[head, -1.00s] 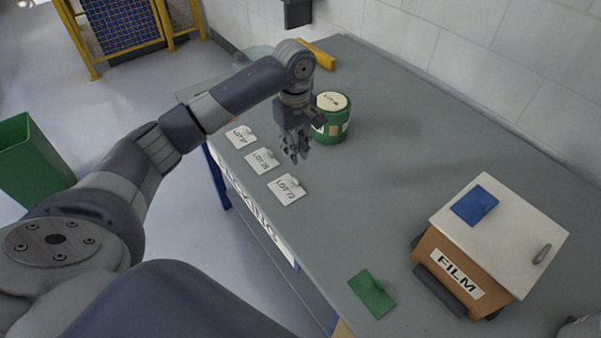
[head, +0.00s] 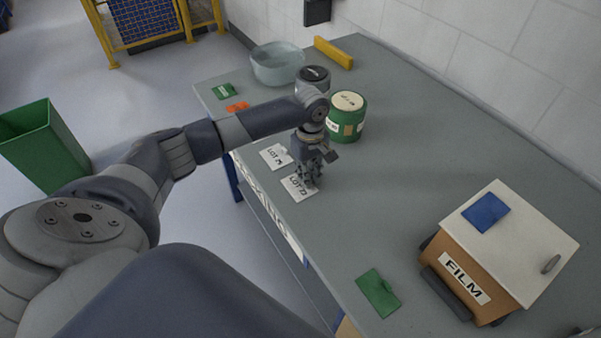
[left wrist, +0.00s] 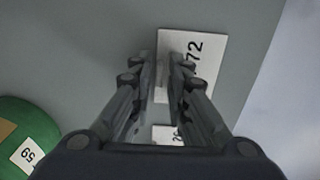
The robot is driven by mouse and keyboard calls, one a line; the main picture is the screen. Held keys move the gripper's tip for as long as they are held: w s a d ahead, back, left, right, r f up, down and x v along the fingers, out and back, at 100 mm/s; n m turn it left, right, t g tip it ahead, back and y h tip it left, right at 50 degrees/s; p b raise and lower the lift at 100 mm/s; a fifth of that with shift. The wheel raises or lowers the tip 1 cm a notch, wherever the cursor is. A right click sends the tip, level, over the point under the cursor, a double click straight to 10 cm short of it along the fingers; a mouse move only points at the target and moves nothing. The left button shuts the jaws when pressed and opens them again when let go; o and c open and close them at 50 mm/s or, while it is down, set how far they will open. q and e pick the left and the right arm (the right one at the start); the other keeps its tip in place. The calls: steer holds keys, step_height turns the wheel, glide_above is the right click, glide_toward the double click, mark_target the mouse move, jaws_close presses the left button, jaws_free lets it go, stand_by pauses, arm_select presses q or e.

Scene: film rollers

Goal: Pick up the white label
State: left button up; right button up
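Flat white labels with black LOT print lie along the near-left edge of the grey table. The LOT 72 label (head: 294,190) is the front one, and it shows in the left wrist view (left wrist: 206,64) beyond my fingertips. A second white label (head: 274,156) lies behind it and shows partly between my fingers in the left wrist view (left wrist: 163,132). My left gripper (head: 311,184) points down above the LOT 72 label. In the left wrist view its fingers (left wrist: 161,66) are apart with a narrow gap and nothing clearly held. My right gripper is not seen.
A green drum (head: 347,128) stands close behind the left gripper. A FILM box (head: 505,240) and a green label (head: 378,293) are at right. The table's middle is clear.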

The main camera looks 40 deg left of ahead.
arm_select(q)
jaws_close()
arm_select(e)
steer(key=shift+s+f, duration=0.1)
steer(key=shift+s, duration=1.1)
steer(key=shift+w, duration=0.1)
